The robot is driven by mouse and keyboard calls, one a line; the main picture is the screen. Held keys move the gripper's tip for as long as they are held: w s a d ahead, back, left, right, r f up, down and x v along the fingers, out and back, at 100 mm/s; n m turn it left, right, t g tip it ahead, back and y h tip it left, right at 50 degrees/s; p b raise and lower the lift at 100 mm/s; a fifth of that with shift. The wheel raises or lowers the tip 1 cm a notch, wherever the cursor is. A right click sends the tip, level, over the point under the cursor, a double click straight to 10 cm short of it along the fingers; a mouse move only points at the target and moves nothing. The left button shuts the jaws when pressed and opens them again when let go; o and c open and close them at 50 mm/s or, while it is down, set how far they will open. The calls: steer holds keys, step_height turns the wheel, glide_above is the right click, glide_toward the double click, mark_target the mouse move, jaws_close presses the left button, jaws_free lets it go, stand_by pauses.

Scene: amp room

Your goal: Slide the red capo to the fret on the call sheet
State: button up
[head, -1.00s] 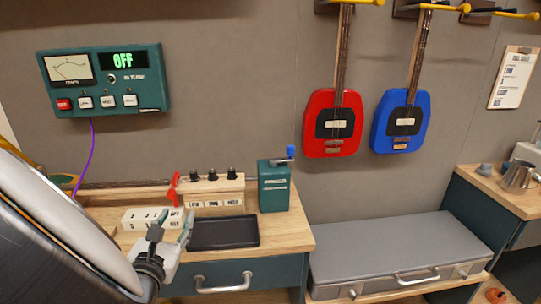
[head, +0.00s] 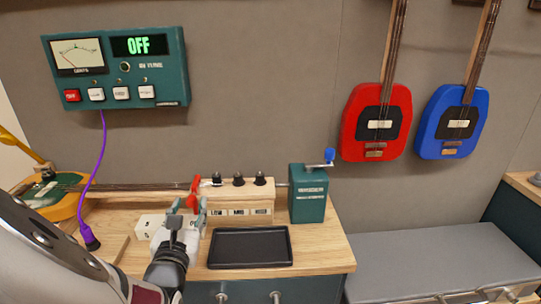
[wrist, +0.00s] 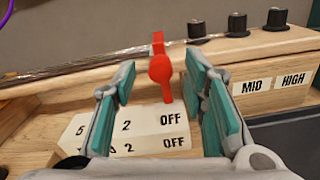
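The red capo (head: 194,190) sits on the thin, dark neck of the guitar lying on the workbench, near the neck's right end. In the wrist view, the red capo (wrist: 160,70) stands upright on the strings, in the gap between my fingertips. My gripper (head: 187,205) is low over the bench, just in front of the capo. In the wrist view my gripper (wrist: 162,80) is open, with a teal pad on each side and clear space beside the capo. The yellow and green guitar body (head: 45,200) lies at the far left. The call sheet is out of view now.
Cream label blocks (wrist: 140,146) reading "OFF" lie below the fingers. A row of dark knobs (head: 238,179) and a teal crank box (head: 308,195) stand right. A black tray (head: 250,247) is in front. A purple cable (head: 98,165) hangs at left.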

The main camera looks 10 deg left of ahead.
steer(key=shift+w+a, duration=0.1)
steer(key=shift+w, duration=0.5)
jaws_close()
steer(key=s+a, duration=0.1)
steer(key=a, duration=0.7)
steer(key=s+a, duration=0.1)
steer(key=a, duration=0.2)
steer(key=shift+s+a+p, duration=0.35)
steer(key=shift+a, duration=0.05)
jaws_free()
steer(key=shift+r, duration=0.1)
step_height(320, 180, up, 10)
